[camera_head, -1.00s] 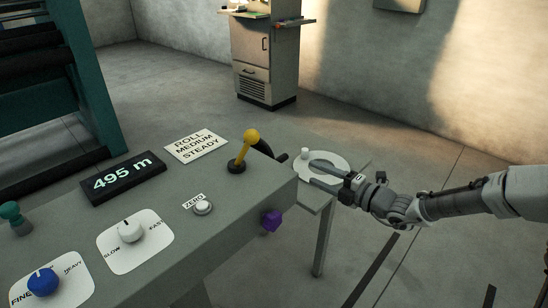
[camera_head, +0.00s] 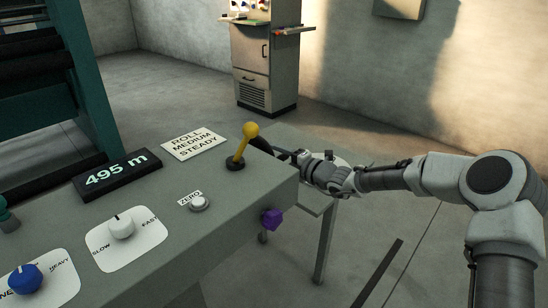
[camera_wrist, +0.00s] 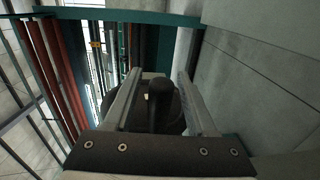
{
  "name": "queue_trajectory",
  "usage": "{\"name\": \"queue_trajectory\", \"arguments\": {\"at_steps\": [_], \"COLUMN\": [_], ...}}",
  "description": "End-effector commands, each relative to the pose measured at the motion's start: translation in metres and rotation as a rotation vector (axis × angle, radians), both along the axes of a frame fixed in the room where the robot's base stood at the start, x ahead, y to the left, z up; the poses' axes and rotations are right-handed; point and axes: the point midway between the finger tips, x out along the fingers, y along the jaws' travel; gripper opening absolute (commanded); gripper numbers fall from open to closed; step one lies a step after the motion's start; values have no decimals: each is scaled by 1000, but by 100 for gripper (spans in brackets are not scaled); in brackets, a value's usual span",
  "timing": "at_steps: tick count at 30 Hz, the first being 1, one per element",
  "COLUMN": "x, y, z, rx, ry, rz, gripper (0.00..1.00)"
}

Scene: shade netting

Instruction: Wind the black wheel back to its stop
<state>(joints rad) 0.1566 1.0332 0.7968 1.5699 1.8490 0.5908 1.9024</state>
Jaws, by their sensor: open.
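The black wheel (camera_head: 261,145) is on the far right side of the grey console, mostly hidden by the console edge and my arm in the head view. In the wrist view the dark wheel (camera_wrist: 172,118) with its upright black handle knob (camera_wrist: 160,88) sits between my two fingers. My gripper (camera_wrist: 160,76) is open, with one finger on each side of the knob. I cannot tell whether either finger touches it. In the head view my gripper (camera_head: 290,154) reaches in from the right, its fingertips close to the wheel.
On the console (camera_head: 150,220) are a yellow lever (camera_head: 243,146), a white ZERO button (camera_head: 198,203), a display reading 495 m (camera_head: 117,174), a white knob (camera_head: 121,226) and a blue knob (camera_head: 25,279). A purple knob (camera_head: 271,219) is on its side. A cabinet (camera_head: 266,60) stands behind.

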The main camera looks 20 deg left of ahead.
Motion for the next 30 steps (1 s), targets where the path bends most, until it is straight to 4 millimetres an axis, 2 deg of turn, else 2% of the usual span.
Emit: {"name": "queue_trajectory", "arguments": {"at_steps": [7, 16, 30], "x": [0, 0, 0], "y": [0, 0, 0], "z": [0, 0, -2], "rx": [0, 0, 38], "ry": [0, 0, -13], "rz": [0, 1, 0], "gripper": [55, 1, 0]}}
